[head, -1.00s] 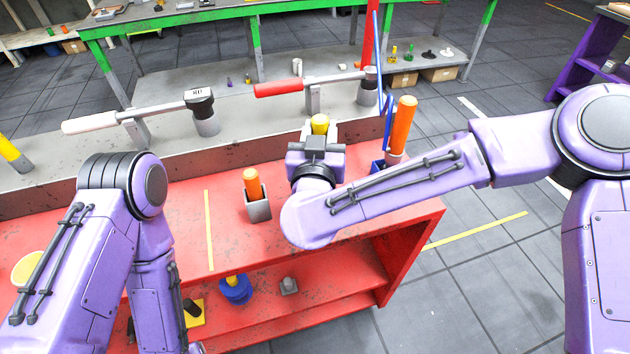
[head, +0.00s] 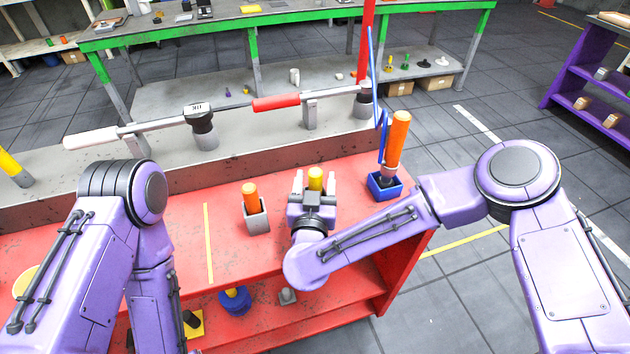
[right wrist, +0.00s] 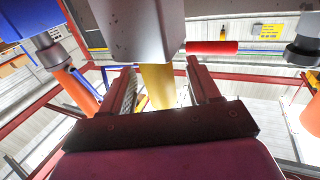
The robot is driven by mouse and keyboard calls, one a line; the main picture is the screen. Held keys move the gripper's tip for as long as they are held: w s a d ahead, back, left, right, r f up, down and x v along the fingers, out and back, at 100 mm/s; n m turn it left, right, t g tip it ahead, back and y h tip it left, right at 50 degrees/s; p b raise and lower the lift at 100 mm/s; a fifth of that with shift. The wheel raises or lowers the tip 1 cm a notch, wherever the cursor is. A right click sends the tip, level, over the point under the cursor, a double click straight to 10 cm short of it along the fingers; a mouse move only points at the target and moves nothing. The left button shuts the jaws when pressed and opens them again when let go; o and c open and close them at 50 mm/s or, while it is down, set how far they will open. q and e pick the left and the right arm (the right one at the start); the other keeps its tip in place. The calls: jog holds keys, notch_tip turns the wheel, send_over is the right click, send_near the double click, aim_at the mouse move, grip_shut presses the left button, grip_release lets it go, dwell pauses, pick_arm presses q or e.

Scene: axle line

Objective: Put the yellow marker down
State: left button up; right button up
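The yellow marker (head: 315,175) stands upright on the red bench (head: 340,163), between the fingers of my right gripper (head: 314,184). In the right wrist view, which is upside down, the marker (right wrist: 159,88) stands in a grey block-like holder (right wrist: 138,30). My right gripper (right wrist: 162,90) is open there, with a gap between each finger and the marker. In the head view my gripper hides the holder. My left arm is at the left; its gripper is out of view.
An orange marker (head: 250,194) stands in a grey holder (head: 257,219) left of my right gripper. Torque wrenches (head: 277,103) lie on supports behind.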

jog(key=s+b, duration=0.3)
jog(key=s, duration=0.9)
jog(key=shift+a, duration=0.45)
jog(key=shift+r, duration=0.1)
